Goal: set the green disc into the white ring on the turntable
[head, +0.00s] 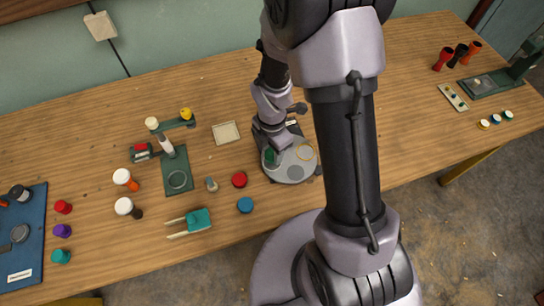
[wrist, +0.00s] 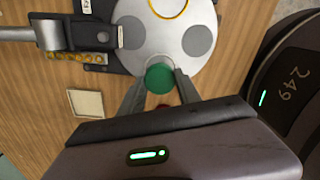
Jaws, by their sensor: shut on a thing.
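The turntable (head: 279,173) is a pale grey round plate on a dark base. It also shows in the wrist view (wrist: 165,40), with an orange-yellow ring (wrist: 182,8) and grey round patches (wrist: 198,41) on its top. The green disc (wrist: 160,78) is between my gripper's fingertips (wrist: 160,82), over the near rim of the turntable. In the head view the green disc (head: 269,157) shows at the plate's left side, below my gripper (head: 271,150). My gripper is shut on it. Contact with the plate is unclear.
A red disc (head: 239,180) and a blue disc (head: 245,205) lie left of the turntable. A square beige tray (head: 226,132) lies behind them. A green stand (head: 178,160) and a teal forked tool (head: 198,219) are farther left.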

